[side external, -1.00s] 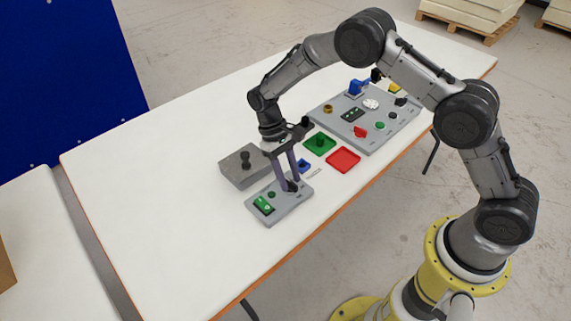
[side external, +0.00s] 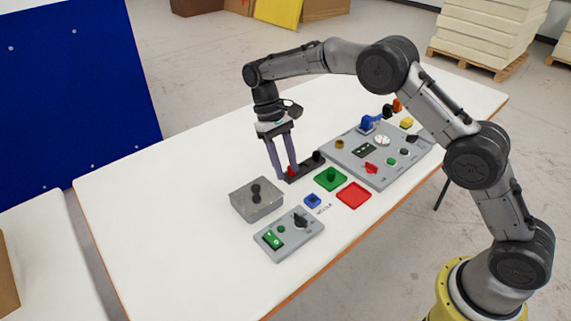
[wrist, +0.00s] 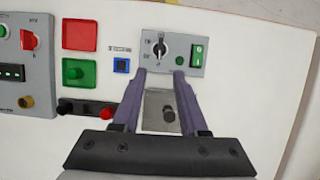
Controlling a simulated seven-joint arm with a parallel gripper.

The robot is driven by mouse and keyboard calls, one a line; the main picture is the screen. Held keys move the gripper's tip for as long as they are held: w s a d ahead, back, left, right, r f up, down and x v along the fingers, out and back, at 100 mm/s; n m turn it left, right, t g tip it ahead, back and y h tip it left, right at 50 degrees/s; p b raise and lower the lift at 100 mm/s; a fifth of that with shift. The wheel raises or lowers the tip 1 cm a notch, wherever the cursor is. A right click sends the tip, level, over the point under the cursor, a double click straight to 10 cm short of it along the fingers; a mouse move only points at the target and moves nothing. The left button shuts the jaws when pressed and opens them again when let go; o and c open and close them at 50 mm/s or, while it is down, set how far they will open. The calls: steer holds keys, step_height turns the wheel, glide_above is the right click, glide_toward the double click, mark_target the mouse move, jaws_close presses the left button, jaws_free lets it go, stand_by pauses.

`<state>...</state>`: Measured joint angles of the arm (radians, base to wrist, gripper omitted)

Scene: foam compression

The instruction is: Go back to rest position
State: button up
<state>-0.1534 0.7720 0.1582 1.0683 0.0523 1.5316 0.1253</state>
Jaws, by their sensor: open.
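My gripper (side external: 286,175) is open and empty, raised above the table with its two purple fingers pointing down. In the side view its fingertips overlap the black bar with a red knob (side external: 305,167). In the wrist view the gripper (wrist: 160,73) shows the grey metal block (wrist: 158,110) with its dark knob between and beyond the fingers. The small grey control panel (side external: 290,243) has a green rocker switch (side external: 273,239) and a black rotary knob (side external: 301,219). My gripper is clear of this panel.
A larger grey panel (side external: 350,160) with several knobs and a blue-handled lever stands at the back right. A green square (side external: 331,178), a red square (side external: 354,195) and a small blue block (side external: 312,200) lie between the panels. The left of the white table (side external: 150,200) is clear.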

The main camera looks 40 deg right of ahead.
step_height(320, 180, up, 13)
steer(key=s+d+t, duration=0.2)
steer(key=s+d+r+t, duration=0.3)
steer(key=s+r, duration=0.6)
steer(key=s, duration=0.1)
steer(key=s+d+r+t, duration=0.2)
steer(key=s+d+t, duration=0.1)
steer(key=s, duration=0.9)
steer(key=s+f+t, duration=0.2)
steer(key=s+f, duration=0.5)
steer(key=f, duration=0.2)
steer(key=shift+s+d, duration=0.3)
steer(key=shift+s, duration=0.05)
